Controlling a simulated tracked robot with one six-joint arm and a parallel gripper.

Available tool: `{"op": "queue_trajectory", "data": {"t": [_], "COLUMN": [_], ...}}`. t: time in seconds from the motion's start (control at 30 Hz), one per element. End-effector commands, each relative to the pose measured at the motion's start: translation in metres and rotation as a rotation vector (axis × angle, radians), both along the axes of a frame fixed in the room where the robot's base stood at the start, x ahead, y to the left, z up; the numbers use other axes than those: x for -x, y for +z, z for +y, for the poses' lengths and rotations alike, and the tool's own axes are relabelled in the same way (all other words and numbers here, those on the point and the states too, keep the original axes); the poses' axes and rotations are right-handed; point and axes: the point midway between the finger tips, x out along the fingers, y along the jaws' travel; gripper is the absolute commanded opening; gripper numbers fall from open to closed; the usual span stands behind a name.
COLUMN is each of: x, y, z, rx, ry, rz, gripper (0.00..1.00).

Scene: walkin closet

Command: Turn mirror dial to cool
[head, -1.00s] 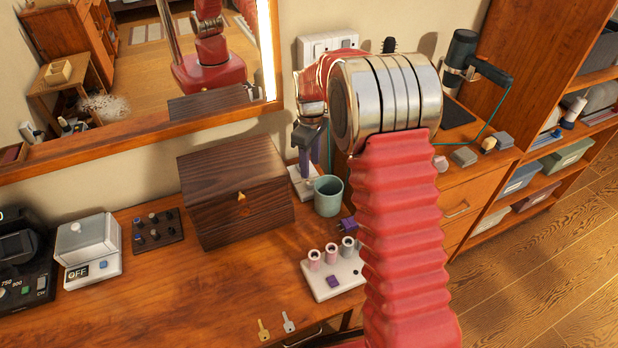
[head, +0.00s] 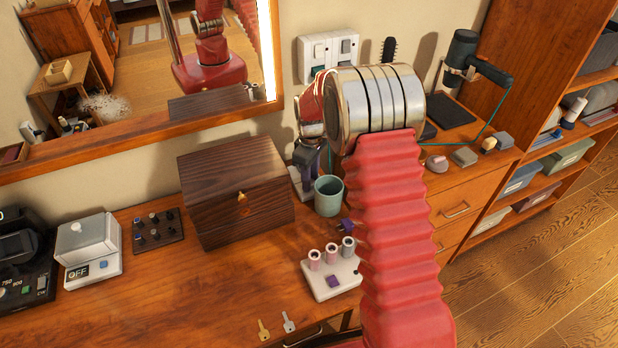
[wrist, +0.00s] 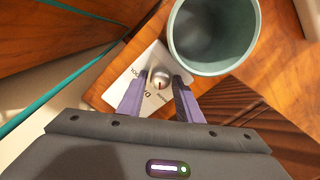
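In the wrist view the mirror dial is a small round metal knob (wrist: 160,78) on a white plate (wrist: 128,84) with lettering around it. The words are upside down and partly covered, and I cannot tell the dial's setting. My gripper (wrist: 161,84) is open, its two purple fingers either side of the knob; I cannot tell whether they touch it. In the head view my gripper (head: 306,165) points down over the white plate (head: 296,181), which is mostly hidden behind it. The lit mirror (head: 150,125) hangs on the wall at upper left.
A teal cup (head: 328,197) stands close to the dial and to my fingers; it also shows in the wrist view (wrist: 212,66). A dark wooden box (head: 235,190) is left of it. A white holder (head: 330,280) with rollers stands in front. Wall switches (head: 328,50) are behind my arm.

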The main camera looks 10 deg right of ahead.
Motion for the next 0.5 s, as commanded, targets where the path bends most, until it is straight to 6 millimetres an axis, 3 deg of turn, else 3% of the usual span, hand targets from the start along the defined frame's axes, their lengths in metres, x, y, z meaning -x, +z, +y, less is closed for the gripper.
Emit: {"op": "queue_trajectory", "data": {"t": [0.4, 0.5], "x": [0.0000, 0.0001], "y": [0.0003, 0.0003], "z": [0.0001, 0.0033], "rx": [0.000, -0.001], "ry": [0.000, 0.000], "rz": [0.000, 0.000], "gripper": [0.02, 0.02]}}
